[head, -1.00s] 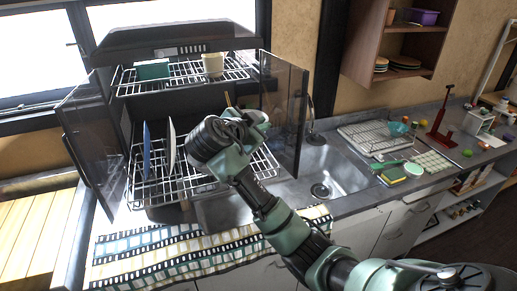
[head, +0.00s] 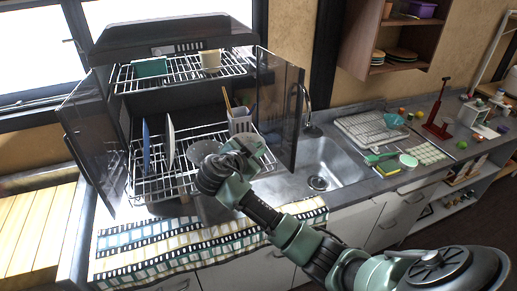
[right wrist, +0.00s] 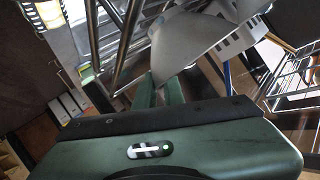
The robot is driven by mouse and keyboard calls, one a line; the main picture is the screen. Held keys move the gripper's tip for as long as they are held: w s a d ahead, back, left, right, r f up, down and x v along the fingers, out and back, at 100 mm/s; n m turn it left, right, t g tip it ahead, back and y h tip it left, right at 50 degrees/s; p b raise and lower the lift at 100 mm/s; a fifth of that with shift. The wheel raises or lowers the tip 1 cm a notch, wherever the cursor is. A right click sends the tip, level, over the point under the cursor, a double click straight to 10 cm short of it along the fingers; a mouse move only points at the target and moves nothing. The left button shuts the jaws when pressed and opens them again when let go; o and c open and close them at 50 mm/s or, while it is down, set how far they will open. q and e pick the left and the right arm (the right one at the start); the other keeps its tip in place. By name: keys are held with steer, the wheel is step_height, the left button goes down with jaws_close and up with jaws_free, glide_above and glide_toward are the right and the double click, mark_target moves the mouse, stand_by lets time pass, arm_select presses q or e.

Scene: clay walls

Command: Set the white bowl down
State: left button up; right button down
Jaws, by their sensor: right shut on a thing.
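My right gripper (head: 252,148) is low at the front right of the dish rack's lower wire shelf (head: 160,188). In the right wrist view its fingers (right wrist: 160,92) are shut on a pale, curved piece that I take for the white bowl (right wrist: 185,42). Wire bars run close beside it there. In the head view the gripper hides most of what it holds, so I cannot tell whether the bowl touches the rack. My left gripper is not in view.
A white utensil holder (head: 240,121) stands just behind the gripper. A white plate (head: 171,145) and a blue plate (head: 146,146) stand upright on the left. An open glass door (head: 278,105) is close on the right, beside the sink (head: 325,165).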

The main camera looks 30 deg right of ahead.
steer(key=c, duration=1.5)
jaws_free()
steer(key=shift+r, duration=0.15)
steer(key=b+v, duration=0.5)
steer(key=v, duration=0.7)
